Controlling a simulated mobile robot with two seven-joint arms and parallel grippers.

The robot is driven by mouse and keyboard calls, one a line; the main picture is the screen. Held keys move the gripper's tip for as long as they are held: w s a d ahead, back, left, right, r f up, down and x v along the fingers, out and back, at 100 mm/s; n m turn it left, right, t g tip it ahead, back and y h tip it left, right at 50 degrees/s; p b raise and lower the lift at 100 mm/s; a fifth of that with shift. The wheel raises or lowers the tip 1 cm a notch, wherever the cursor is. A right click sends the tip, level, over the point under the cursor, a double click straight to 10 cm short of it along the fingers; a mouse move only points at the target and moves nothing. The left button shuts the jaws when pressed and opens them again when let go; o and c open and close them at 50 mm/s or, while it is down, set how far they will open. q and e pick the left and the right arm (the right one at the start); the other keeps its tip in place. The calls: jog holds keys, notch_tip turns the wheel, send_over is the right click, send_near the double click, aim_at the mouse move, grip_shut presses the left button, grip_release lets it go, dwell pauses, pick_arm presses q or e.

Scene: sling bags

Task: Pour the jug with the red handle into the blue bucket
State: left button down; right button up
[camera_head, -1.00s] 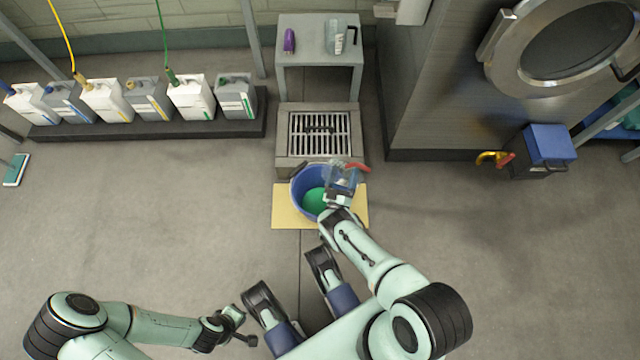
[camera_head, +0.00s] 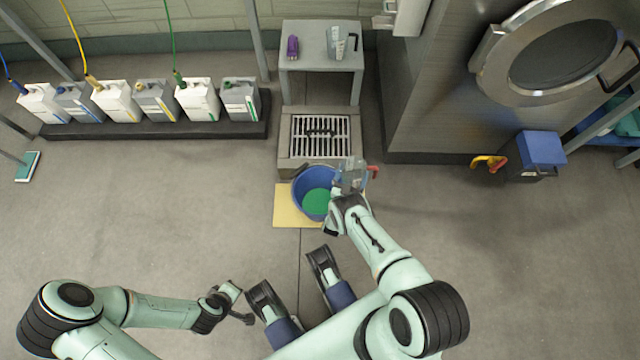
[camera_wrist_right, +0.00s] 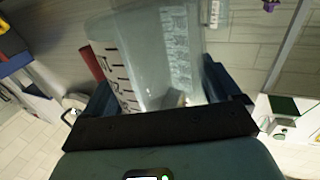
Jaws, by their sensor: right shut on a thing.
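The clear jug (camera_head: 350,178) with its red handle (camera_head: 373,172) is in my right gripper (camera_head: 346,194), above the right rim of the blue bucket (camera_head: 303,186). The handle points right. In the right wrist view the see-through jug (camera_wrist_right: 160,60) with dark scale marks sits between the jaws (camera_wrist_right: 165,105), its red handle (camera_wrist_right: 91,63) at the left. The jug's exact tilt and contents are unclear. The bucket holds something green and stands on a yellow mat (camera_head: 283,207); its right side is partly hidden. My left gripper (camera_head: 240,302) is low at left, apparently open and empty.
A floor grate (camera_head: 320,138) lies behind the bucket. Behind it a grey table (camera_head: 318,62) carries a purple object (camera_head: 293,46) and another clear jug (camera_head: 337,44). Several canisters (camera_head: 120,102) stand at left. A blue-lidded bin (camera_head: 540,148) stands right. Open floor lies either side.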

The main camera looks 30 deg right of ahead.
jog(key=shift+d+f+m, duration=0.1)
jog(key=shift+f+m, duration=0.15)
jog(key=shift+m, duration=0.05)
jog(key=shift+r, duration=0.1)
jog(key=shift+r+p, duration=1.1)
jog(key=shift+r, duration=0.45)
jog(key=shift+f, duration=0.1)
